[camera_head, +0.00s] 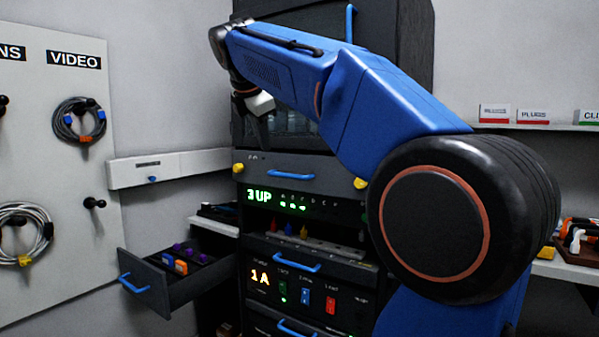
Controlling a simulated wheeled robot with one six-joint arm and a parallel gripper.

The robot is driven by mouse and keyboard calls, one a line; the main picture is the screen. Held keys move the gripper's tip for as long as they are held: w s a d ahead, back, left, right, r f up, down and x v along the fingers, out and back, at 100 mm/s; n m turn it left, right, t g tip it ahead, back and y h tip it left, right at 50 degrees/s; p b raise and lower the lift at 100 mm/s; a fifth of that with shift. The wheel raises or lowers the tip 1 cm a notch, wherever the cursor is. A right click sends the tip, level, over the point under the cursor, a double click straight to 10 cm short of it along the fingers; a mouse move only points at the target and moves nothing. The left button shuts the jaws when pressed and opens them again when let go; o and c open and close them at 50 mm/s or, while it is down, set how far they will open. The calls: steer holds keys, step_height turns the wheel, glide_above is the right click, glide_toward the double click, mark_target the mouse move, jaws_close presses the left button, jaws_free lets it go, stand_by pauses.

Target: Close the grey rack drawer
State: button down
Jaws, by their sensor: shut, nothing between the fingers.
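The rack (398,40) stands in the middle, partly behind my blue arm. A grey drawer front (322,170) with a blue handle (291,177) and yellow knobs at its ends is across the rack; from this angle I cannot tell whether it is fully flush. Lower down, a darker front with a blue handle (296,264) has a grey surface (318,246) visible above it. My gripper (264,127) is shut and empty, above the upper grey front and before the dark glass panel. Its fingertips are small and partly dark against the rack.
At the lower left, a dark drawer (143,288) sticks out, open, with orange and purple items inside. A pegboard (55,170) with coiled cables stands at left. A white wall box (170,168) is beside the rack. A shelf (550,127) and bench (570,272) are at right.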

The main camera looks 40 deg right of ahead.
mark_target(310, 174)
steer(key=s+d+n, duration=0.1)
steer(key=s+n, duration=0.6)
steer(key=s, duration=0.1)
steer(key=d+r+x, duration=0.1)
steer(key=d+x, duration=0.1)
steer(key=x, duration=1.1)
steer(key=shift+d+r+g+h, duration=0.3)
steer(key=shift+h, duration=0.1)
steer(key=shift+w+d, duration=0.25)
steer(key=shift+d, duration=0.5)
steer(key=shift+w+d, duration=0.3)
steer(key=shift+d, duration=0.45)
steer(key=shift+w+d, duration=0.25)
steer(key=shift+d, duration=0.5)
steer(key=shift+a, duration=0.1)
